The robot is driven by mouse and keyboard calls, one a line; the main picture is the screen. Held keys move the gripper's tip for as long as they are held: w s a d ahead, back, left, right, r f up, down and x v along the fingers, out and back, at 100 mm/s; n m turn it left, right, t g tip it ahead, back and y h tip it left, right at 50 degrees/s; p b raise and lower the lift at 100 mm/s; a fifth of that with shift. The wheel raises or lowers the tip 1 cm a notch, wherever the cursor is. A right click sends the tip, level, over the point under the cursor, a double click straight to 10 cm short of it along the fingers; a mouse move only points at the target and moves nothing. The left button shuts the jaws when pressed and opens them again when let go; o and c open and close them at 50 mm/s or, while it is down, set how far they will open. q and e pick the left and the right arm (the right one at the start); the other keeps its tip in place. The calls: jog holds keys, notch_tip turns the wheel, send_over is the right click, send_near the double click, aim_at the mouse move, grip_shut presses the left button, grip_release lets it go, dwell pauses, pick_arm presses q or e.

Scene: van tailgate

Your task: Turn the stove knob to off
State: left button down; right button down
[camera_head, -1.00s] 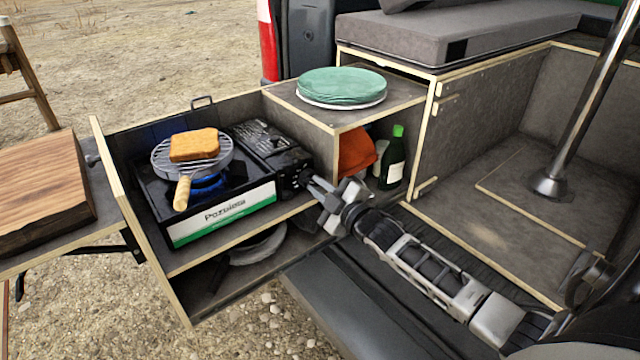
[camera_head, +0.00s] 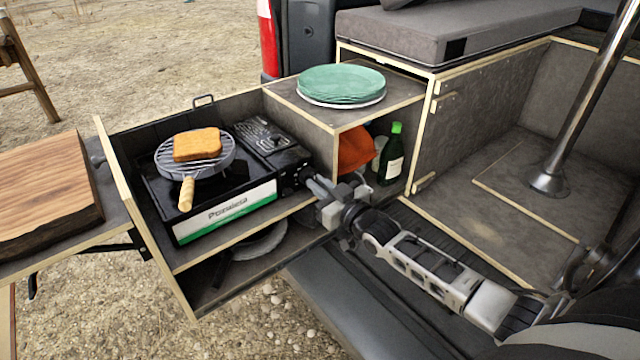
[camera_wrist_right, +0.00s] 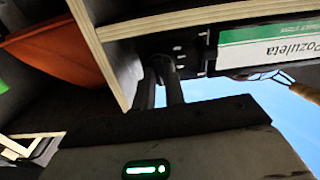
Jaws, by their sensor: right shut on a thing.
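The black camping stove (camera_head: 232,209), with a white and green front panel, stands on the upper shelf of the pulled-out drawer unit. Its knob is at the right end of the front, mostly hidden behind my fingers. My right gripper (camera_head: 311,183) reaches it from the right and is shut on the knob. In the right wrist view the two dark fingers (camera_wrist_right: 162,74) close around the knob, beside the wooden panel edge. No blue flame shows under the grill now. My left gripper is not in view.
A slice of toast (camera_head: 197,145) lies on a round wire grill (camera_head: 223,160) with a wooden handle. A wooden panel and cubby with green plates (camera_head: 341,84) on top, an orange item (camera_head: 354,150) and a green bottle (camera_head: 392,155) stand close to the gripper.

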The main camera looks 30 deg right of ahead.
jog(key=shift+m, duration=0.5)
jog(key=c, duration=1.5)
grip_release()
jog(key=shift+o, duration=0.2)
jog(key=s+d, duration=0.1)
jog(key=s, duration=1.5)
jog(key=shift+d, duration=0.15)
